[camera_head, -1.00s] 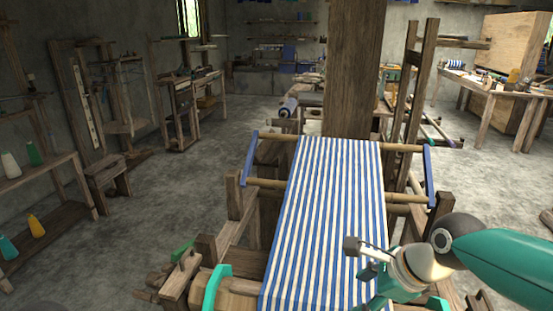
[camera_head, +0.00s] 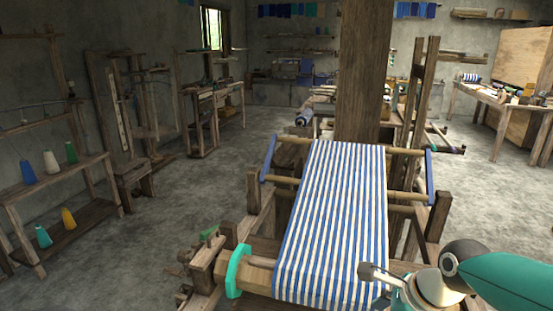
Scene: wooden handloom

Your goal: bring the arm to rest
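My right arm comes in from the right edge, with a teal link and a pale wrist. Its gripper (camera_head: 398,296) is at the bottom, partly cut off by the frame edge, beside the lower right corner of the striped cloth. A small grey metal part (camera_head: 372,272) juts left from the wrist over the cloth. The fingertips do not show clearly. The blue-and-white striped cloth (camera_head: 333,215) is stretched over the wooden handloom (camera_head: 437,217). My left gripper is not in view.
A teal ring-like part (camera_head: 238,271) sits on the loom's front beam at left. A thick wooden post (camera_head: 362,70) stands behind the cloth. A left shelf (camera_head: 70,172) holds several coloured cones. The grey floor (camera_head: 180,215) between shelf and loom is clear.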

